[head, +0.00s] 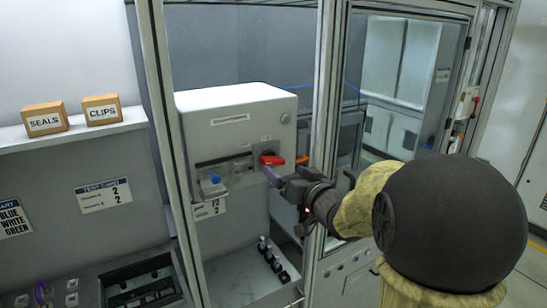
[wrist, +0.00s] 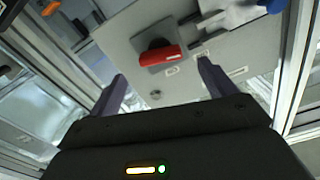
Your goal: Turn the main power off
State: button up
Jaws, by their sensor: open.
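A red switch handle (head: 271,159) sits on a grey plate on the front of a light grey machine box (head: 240,105). In the head view it points sideways to the right. My gripper (head: 274,176) is just in front of and below the handle. In the wrist view my gripper (wrist: 162,82) has its two purple fingers spread wide, with nothing between them. I see no contact. The lettering by the handle is too small to read.
Metal frame posts (head: 325,120) stand on both sides of the opening around the box. A blue-capped part (head: 213,182) sits left of the handle. Several dark round items (head: 272,258) stand below. Another red lever (head: 475,107) is on the far right post.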

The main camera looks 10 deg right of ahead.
aim_at(275, 164)
jog(key=p+x, duration=0.2)
jog(key=x, duration=0.5)
jog(key=shift+w+a, duration=0.1)
jog(key=shift+w, duration=0.15)
jog(key=shift+c, duration=0.2)
jog(key=c, duration=0.9)
jog(key=shift+f, duration=0.15)
jog(key=shift+c, duration=0.2)
